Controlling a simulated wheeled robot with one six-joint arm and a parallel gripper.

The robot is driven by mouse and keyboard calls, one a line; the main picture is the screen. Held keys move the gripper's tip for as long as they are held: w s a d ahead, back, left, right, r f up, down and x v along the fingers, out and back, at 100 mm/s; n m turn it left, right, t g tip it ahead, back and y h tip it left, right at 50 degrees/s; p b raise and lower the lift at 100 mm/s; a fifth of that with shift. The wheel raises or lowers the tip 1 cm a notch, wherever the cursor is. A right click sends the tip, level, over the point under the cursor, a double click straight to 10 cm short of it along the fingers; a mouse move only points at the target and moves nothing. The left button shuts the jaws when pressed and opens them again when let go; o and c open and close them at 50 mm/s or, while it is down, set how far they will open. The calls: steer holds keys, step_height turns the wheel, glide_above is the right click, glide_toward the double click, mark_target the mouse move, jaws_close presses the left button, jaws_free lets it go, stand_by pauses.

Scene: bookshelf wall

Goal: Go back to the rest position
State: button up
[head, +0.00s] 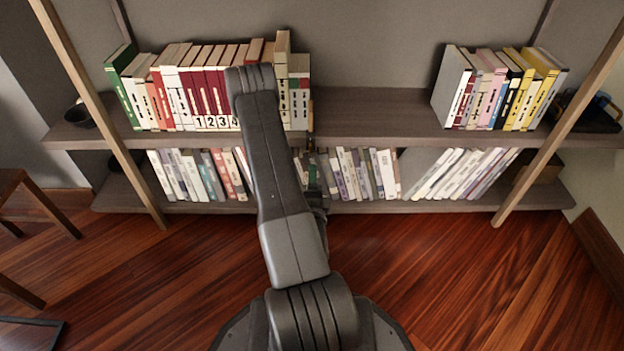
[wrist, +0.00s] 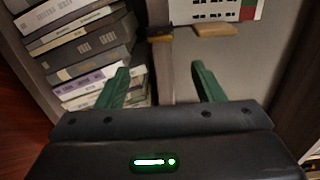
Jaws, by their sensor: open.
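My gripper (wrist: 161,86) is open in the wrist view, its two green fingers apart with nothing held between them. A shelf board edge (wrist: 165,75) shows in the gap between the fingers, farther off; I cannot tell the exact distance. In the head view my arm reaches forward to the bookshelf (head: 375,112), left of the middle. The arm hides most of the gripper there, along with parts of the book rows behind it.
Upper-shelf books stand in a left row (head: 150,95) and a right group (head: 497,90), with bare shelf between. Lower-shelf books (head: 360,175) stand below. A dark bowl (head: 78,117) sits at the left end. A wooden stool (head: 40,200) stands left. Floor (head: 450,260) at right is clear.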

steer(key=w+b, duration=0.1)
steer(key=w, duration=1.1)
steer(key=shift+s, duration=0.1)
stand_by(0.4)
